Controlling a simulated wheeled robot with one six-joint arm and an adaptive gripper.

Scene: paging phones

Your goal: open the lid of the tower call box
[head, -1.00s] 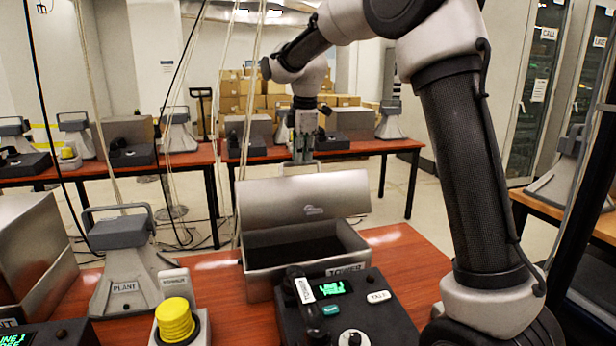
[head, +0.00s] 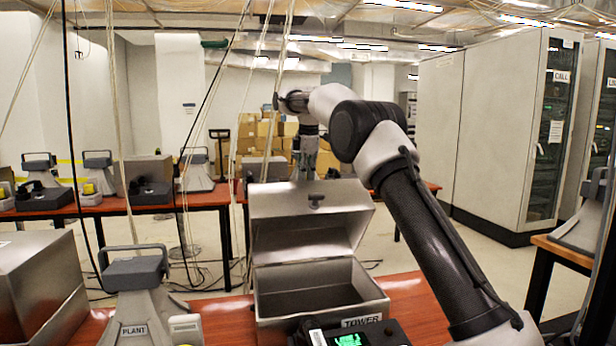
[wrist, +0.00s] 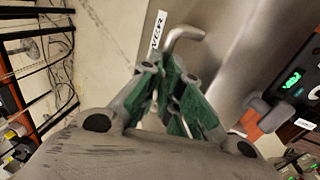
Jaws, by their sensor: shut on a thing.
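The tower call box (head: 365,312) is a grey metal box with a TOWER label on its front, on the red table. Its lid (head: 290,235) stands raised and tilted at the back edge, and the inside looks empty. The exact contact is partly hidden by the fingers.
A PLANT call unit (head: 134,300) stands left of the box, with another metal box (head: 35,290) at far left. A dark phone console with a green display (head: 348,339) sits in front. Cables hang at left. Tables and cartons (head: 262,135) stand behind.

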